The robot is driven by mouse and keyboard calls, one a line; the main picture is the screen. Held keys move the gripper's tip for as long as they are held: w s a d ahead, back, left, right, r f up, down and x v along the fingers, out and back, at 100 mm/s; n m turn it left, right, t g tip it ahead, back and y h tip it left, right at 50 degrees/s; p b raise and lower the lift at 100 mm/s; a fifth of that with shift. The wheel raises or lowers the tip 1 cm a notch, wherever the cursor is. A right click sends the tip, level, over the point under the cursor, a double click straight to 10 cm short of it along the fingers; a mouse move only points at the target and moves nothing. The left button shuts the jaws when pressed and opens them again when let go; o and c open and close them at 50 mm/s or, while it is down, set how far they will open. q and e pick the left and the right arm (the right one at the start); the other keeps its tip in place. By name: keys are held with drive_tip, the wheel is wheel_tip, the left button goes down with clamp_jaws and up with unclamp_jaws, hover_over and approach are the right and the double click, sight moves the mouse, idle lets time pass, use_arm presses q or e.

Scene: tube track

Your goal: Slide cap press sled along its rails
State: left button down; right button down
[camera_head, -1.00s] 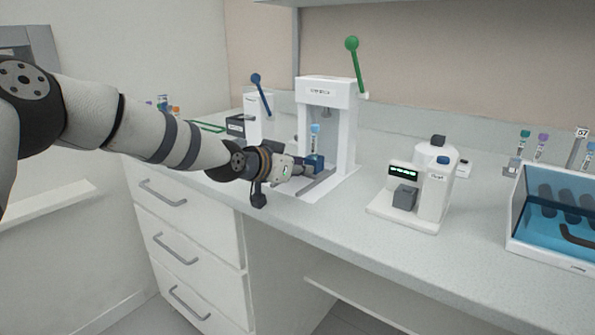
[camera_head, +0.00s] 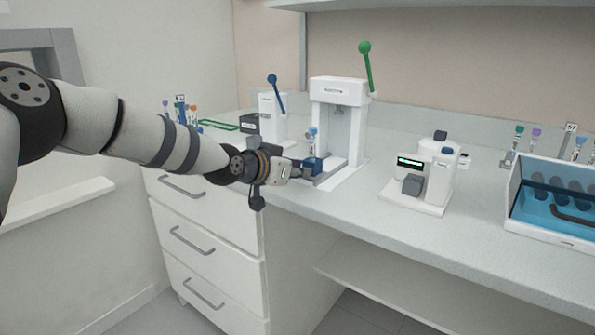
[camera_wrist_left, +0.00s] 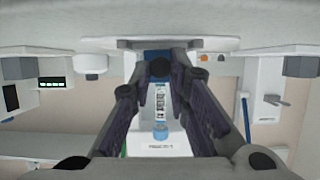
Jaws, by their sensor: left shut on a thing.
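The cap press (camera_head: 338,88) is a white frame with a green-knobbed lever (camera_head: 367,65), standing on the bench. Its blue sled (camera_head: 314,165) sits on grey rails (camera_head: 338,174) at the front left of the frame. An upright tube with a light blue cap (camera_head: 312,131) stands in the sled, forward of the press opening. My left gripper (camera_head: 299,171) is shut on the sled at its front side; the fingers partly hide the grip. In the left wrist view, the tube (camera_wrist_left: 160,105) shows between the fingers of my left gripper (camera_wrist_left: 162,82). My right gripper is out of view.
A white device with a blue lever (camera_head: 275,92) stands left of the press. A white device with a green display (camera_head: 411,162) stands to the right. A blue-fronted box (camera_head: 560,205) is at the far right. The bench's front edge and drawers (camera_head: 205,245) lie below my arm.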

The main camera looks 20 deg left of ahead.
use_arm(q)
drive_tip(key=shift+s+f, duration=0.1)
drive_tip(key=shift+f, duration=0.15)
drive_tip(key=c, duration=1.8)
unclamp_jaws()
drive_tip(key=shift+a, duration=0.1)
drive_tip(key=shift+s+r, duration=0.1)
drive_tip(key=shift+r, duration=0.05)
drive_tip(key=v, duration=1.2)
